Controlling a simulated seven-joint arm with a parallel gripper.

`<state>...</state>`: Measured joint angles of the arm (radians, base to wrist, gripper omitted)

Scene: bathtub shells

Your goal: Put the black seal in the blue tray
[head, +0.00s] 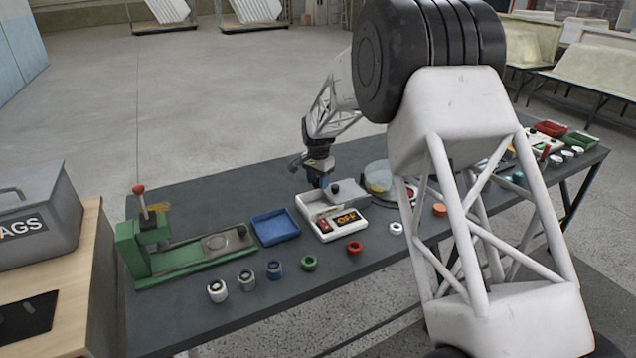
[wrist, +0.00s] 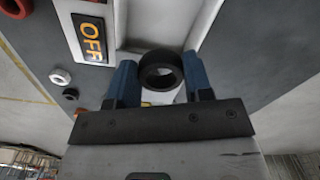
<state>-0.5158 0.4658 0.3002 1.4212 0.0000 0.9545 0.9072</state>
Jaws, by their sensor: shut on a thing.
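The black seal (wrist: 160,70) is a thick black ring between the blue fingertips of my gripper (wrist: 158,82) in the wrist view. My gripper is shut on it and holds it near the white tray with the OFF sign. In the head view, my gripper (head: 318,180) is over the back part of that white tray, and I cannot make out the seal there. The blue tray (head: 275,227) lies flat on the table, left of my gripper, and looks empty.
A green press (head: 135,248) stands left of the blue tray. Several rings, such as a green one (head: 309,263) and a red one (head: 354,248), lie along the front. A grey bin (head: 38,215) stands further left.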

